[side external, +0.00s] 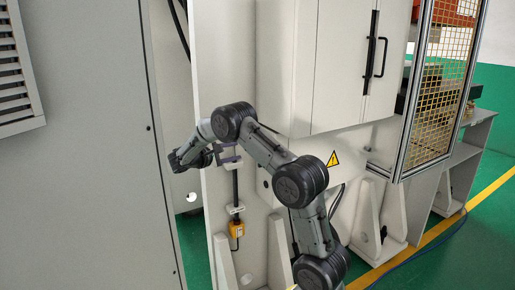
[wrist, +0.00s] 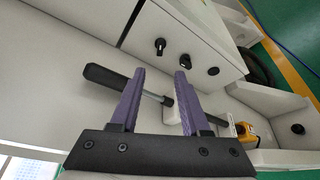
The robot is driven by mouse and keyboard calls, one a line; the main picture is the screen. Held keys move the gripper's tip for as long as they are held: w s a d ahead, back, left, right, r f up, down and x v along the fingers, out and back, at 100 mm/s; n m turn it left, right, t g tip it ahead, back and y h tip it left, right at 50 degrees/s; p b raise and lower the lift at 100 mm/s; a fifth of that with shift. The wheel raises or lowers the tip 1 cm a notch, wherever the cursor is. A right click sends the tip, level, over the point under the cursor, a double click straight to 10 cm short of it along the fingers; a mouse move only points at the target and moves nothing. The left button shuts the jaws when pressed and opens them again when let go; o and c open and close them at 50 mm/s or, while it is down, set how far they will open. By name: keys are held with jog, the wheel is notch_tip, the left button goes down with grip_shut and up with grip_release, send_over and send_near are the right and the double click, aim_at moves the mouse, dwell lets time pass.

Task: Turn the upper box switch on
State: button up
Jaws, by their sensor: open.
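My gripper (wrist: 160,72) has two purple fingers spread wide with nothing held between them. In the side external view it (side external: 230,154) is beside the white panel, above a yellow box. In the wrist view a lever with a black handle (wrist: 104,77) and a grey rod crosses the finger area; whether it lies between or behind the fingers is unclear. Black knobs sit on a white box face beyond the fingertips: one (wrist: 160,46) left of the right finger, one (wrist: 185,61) at its tip, one (wrist: 213,71) to its right. Which is the upper box switch, and its setting, I cannot tell.
The yellow box (side external: 237,229) hangs low on the panel (side external: 210,80), and also shows in the wrist view (wrist: 248,134). A white cabinet (side external: 283,60) juts out to the right. A yellow mesh guard (side external: 440,90) stands farther right. A large grey panel (side external: 90,150) fills the left.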

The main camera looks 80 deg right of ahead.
jog(key=x, duration=1.3)
jog(key=shift+s+d, duration=0.25)
jog(key=shift+d, duration=0.05)
jog(key=shift+f, duration=0.1)
grip_shut()
